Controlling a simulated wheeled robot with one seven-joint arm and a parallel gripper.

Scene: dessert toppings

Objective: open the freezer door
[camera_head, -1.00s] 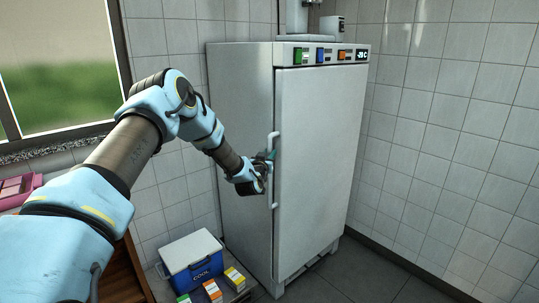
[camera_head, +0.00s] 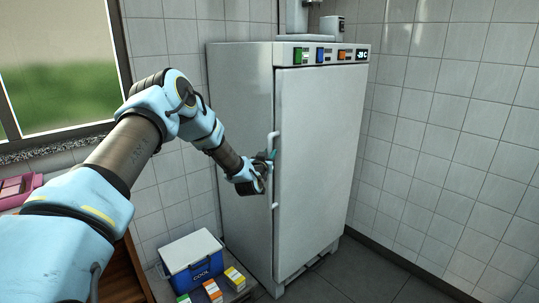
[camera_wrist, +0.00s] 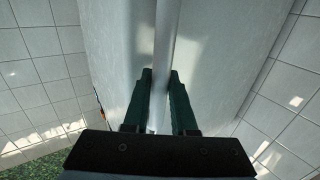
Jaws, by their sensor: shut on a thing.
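The freezer is a tall white upright cabinet against the tiled wall. Its door (camera_head: 318,165) is shut flush with the body in the head view. A white vertical handle (camera_head: 274,139) runs along the door's left edge, and it also shows in the wrist view (camera_wrist: 163,45). My gripper (camera_head: 270,158) is at the middle of the handle. In the wrist view its two dark green fingers (camera_wrist: 160,88) lie on either side of the handle bar, closed on it. Part of the handle is hidden behind my gripper in the head view.
A blue and white cool box (camera_head: 192,262) stands low left of the freezer, with several small cartons (camera_head: 213,291) in front. A pink container (camera_head: 18,188) is at the far left below the window. The floor (camera_head: 375,275) before the door is clear.

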